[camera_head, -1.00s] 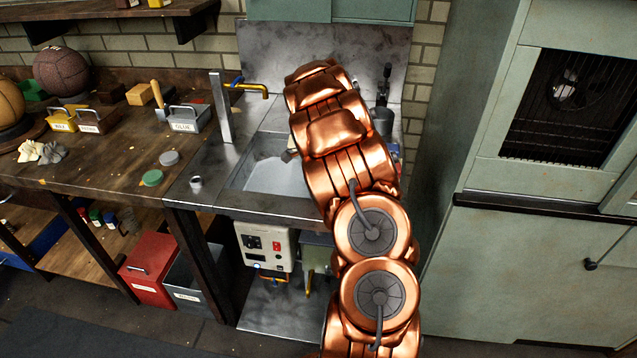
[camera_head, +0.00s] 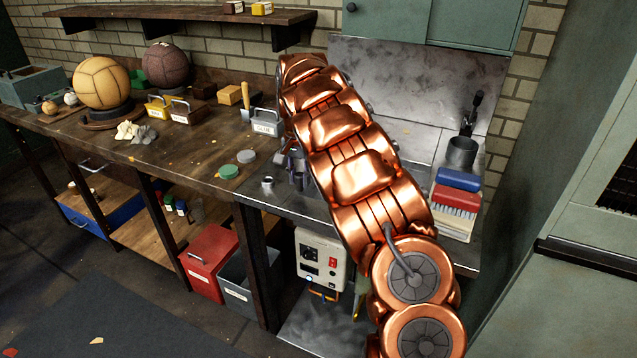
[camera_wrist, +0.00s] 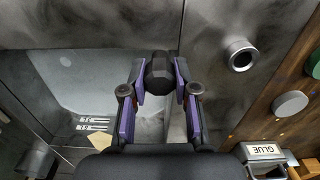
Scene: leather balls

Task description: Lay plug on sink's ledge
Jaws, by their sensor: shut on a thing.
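My gripper (camera_wrist: 158,88) is shut on a dark, faceted plug (camera_wrist: 158,70), which sits between the fingertips in the wrist view. The plug is above the sink's metal top, near the border between the basin (camera_wrist: 75,75) and the flat ledge (camera_wrist: 215,90). I cannot tell its height above the metal. In the head view my gripper (camera_head: 297,165) shows partly at the left of my arm, over the left part of the sink top. The plug is not clear there, and my arm hides most of the basin.
A short metal ring-like cylinder (camera_wrist: 240,55) stands on the ledge; it also shows in the head view (camera_head: 267,183). The wooden bench (camera_head: 190,150) adjoins, with a glue caddy (camera_head: 266,122) and green (camera_head: 228,172) and grey (camera_head: 246,156) discs. Brushes (camera_head: 456,195) lie right of my arm.

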